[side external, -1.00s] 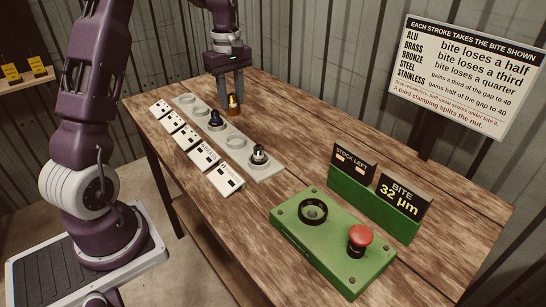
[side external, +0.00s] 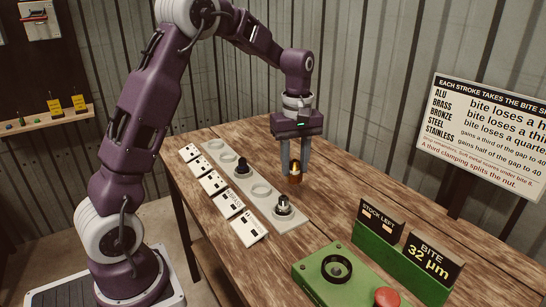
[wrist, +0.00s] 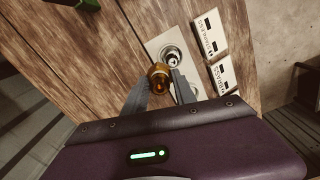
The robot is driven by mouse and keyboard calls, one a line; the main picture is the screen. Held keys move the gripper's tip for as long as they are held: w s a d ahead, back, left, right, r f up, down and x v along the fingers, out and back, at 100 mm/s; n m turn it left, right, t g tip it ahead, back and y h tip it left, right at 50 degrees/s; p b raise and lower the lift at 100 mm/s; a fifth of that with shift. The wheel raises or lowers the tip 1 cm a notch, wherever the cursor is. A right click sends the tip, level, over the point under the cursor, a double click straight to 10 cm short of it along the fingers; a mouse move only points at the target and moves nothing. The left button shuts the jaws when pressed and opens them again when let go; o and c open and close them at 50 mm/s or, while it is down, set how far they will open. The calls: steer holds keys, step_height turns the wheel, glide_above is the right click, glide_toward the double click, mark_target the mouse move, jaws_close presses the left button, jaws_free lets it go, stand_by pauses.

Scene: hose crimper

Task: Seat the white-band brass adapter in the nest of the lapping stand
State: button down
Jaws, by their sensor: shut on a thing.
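In the wrist view the adapter (wrist: 159,77) sits between the fingertips, beside a silver fitting (wrist: 172,59). A green stand (side external: 325,283) at the table's near end carries a black ring-shaped nest (side external: 337,268), which looks empty. The adapter is apart from this nest. I cannot make out a white band clearly.
A grey strip (side external: 272,204) with ring seats holds a black fitting (side external: 242,166) and the silver fitting (side external: 283,206). White label cards (side external: 228,205) line its left side. A red button (side external: 387,297) and a sign reading BITE 32 µm (side external: 433,260) stand by the nest.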

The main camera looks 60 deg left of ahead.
steer(key=s+d+m, duration=0.3)
steer(key=d, duration=0.8)
steer(key=s+d+m, duration=0.3)
steer(key=d, duration=0.8)
steer(key=shift+w+d+f, duration=0.1)
steer(key=shift+f, duration=1.65)
steer(key=shift+w+d+f, duration=0.1)
steer(key=shift+f, duration=1.6)
steer(key=c, duration=0.9)
jaws_free()
steer(key=shift+r, duration=0.1)
